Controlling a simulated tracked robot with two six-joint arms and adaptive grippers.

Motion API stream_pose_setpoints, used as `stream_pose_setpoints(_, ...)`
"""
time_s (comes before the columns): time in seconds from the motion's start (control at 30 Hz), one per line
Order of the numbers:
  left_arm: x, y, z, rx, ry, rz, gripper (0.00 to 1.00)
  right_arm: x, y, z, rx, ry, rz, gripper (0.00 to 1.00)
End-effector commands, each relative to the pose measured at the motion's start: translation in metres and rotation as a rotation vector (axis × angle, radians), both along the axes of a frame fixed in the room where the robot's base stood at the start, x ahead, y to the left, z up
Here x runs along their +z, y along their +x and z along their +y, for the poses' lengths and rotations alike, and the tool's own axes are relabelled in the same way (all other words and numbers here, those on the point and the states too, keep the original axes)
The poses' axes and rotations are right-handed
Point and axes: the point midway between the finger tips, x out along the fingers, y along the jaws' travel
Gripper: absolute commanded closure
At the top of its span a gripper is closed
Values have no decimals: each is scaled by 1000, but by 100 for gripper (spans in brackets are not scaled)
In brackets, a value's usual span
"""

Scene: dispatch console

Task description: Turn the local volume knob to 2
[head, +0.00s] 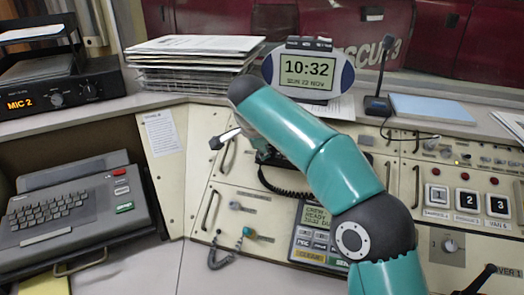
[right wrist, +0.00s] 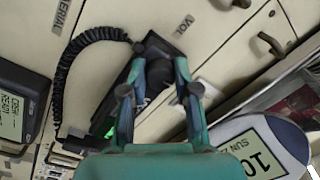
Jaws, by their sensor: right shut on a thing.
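My left gripper is in neither view.
A black coiled cord (right wrist: 68,75) runs close beside the right gripper. The oval clock (head: 307,70) and a paper stack (head: 190,62) stand behind the arm. A keyboard unit (head: 75,205) sits at left. Numbered buttons (head: 467,199) and metal panel handles are around the console.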

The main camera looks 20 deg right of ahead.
Motion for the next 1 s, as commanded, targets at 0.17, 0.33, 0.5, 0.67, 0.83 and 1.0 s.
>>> stream_pose_setpoints(0.17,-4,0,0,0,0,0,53,-3,-1,-1,-60,29,-11,100)
stream_pose_setpoints(0.33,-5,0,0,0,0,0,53,-3,-1,-1,-86,42,-19,100)
stream_pose_setpoints(0.5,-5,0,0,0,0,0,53,-3,-1,-1,-91,45,-21,100)
stream_pose_setpoints(0.67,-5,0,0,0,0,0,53,-3,-1,-1,-90,44,-20,100)
stream_pose_setpoints(0.83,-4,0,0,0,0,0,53,-3,-1,-1,-89,44,-20,53)
stream_pose_setpoints(1.0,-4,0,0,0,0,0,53,-2,-1,-1,-88,44,-24,45)
